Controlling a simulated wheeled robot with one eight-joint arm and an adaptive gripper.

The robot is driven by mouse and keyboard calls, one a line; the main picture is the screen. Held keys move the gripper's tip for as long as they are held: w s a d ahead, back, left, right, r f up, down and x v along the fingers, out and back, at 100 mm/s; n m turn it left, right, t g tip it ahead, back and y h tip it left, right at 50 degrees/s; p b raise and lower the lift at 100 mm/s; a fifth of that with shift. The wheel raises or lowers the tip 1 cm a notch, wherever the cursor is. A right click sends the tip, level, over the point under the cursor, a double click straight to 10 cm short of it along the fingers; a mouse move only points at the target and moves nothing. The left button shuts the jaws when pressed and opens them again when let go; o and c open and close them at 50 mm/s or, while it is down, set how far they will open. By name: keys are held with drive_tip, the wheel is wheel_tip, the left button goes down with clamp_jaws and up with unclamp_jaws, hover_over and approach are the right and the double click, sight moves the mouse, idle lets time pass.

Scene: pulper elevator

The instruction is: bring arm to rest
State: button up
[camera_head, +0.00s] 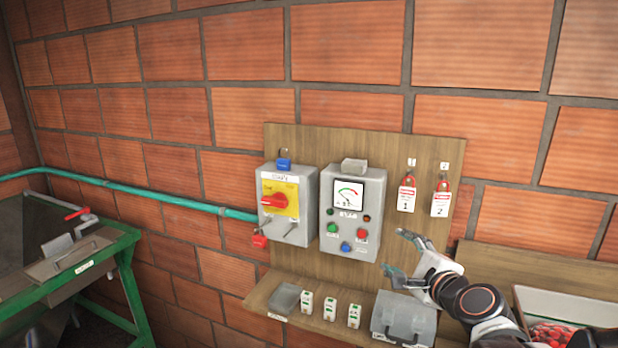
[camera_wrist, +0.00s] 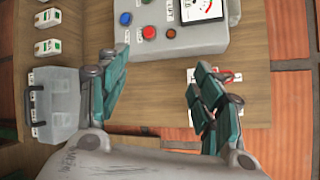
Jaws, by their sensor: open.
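My gripper (camera_head: 405,256) is open and empty in front of the lower right part of the wooden board (camera_head: 390,142). In the wrist view its two teal-padded fingers (camera_wrist: 158,92) stand wide apart, with bare board between them. The grey control box (camera_head: 353,212) with a meter and coloured buttons is just left of the gripper in the head view. My arm reaches in from the lower right corner.
A grey switch box (camera_head: 287,205) with a red knob is at left. Two tagged red padlocks (camera_head: 407,194) hang at right. A shelf (camera_head: 262,296) below holds a tray, several small white boxes and a clear lidded case (camera_head: 404,318). A bin of red fruit (camera_head: 560,310) is lower right.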

drive_tip(key=s+f+n+g+h+b, duration=0.3)
drive_tip(key=s+f+n+g+b, duration=0.5)
drive_tip(key=s+f+n+b, duration=0.7)
drive_tip(key=s+f+n, duration=0.6)
drive_tip(key=s, duration=0.2)
drive_tip(key=shift+a+f, duration=0.25)
drive_tip(key=shift+f, duration=0.1)
